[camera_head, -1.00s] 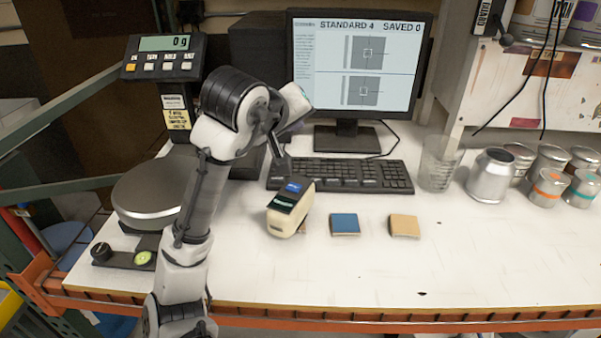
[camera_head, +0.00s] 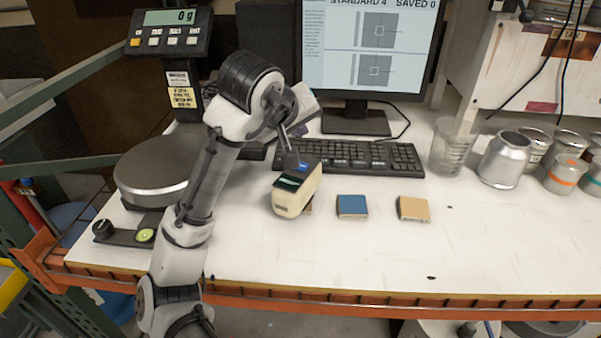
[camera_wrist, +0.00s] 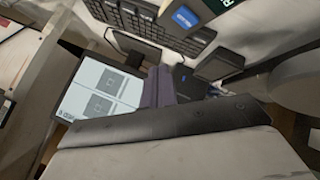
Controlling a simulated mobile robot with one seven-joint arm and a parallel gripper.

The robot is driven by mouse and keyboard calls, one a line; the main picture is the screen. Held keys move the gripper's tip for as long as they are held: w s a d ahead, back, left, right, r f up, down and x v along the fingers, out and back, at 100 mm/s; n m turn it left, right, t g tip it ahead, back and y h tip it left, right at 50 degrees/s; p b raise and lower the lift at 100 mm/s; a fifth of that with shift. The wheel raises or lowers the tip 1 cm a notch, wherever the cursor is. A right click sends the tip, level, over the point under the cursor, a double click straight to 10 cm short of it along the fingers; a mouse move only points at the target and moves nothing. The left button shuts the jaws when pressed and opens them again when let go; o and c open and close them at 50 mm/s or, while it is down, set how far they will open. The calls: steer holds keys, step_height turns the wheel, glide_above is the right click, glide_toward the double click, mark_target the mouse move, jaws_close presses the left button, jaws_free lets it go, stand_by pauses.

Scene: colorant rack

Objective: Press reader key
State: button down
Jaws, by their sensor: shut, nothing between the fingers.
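The reader (camera_head: 295,198) is a cream hand-sized device with a dark top, standing on the white bench. Its top has a green display and a blue key (camera_head: 303,167) near the back end. The blue key also shows at the top of the wrist view (camera_wrist: 186,17). My gripper (camera_head: 291,160) is shut and empty, pointing down at the back end of the reader, right beside the key in the head view. I cannot tell whether the fingertips touch the reader. In the wrist view, a gap shows between the dark fingertip and the key.
A blue tile (camera_head: 352,206) and a tan tile (camera_head: 413,208) lie right of the reader. Behind are the keyboard (camera_head: 370,157) and the monitor (camera_head: 365,45), reading "STANDARD 4" and "SAVED 0". A scale (camera_head: 150,170) stands left; a clear beaker (camera_head: 455,148) and cans stand right.

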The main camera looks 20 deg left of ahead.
steer(key=shift+f+b, duration=1.55)
steer(key=shift+f, duration=1.15)
steer(key=shift+f, duration=0.1)
steer(key=shift+f, duration=0.3)
steer(key=shift+f+b, duration=0.3)
steer(key=shift+f, duration=0.05)
stand_by(0.6)
steer(key=shift+r+p, duration=0.75)
steer(key=shift+p, duration=0.05)
step_height(320, 180, up, 5)
steer(key=p, duration=0.5)
steer(key=shift+r, duration=0.1)
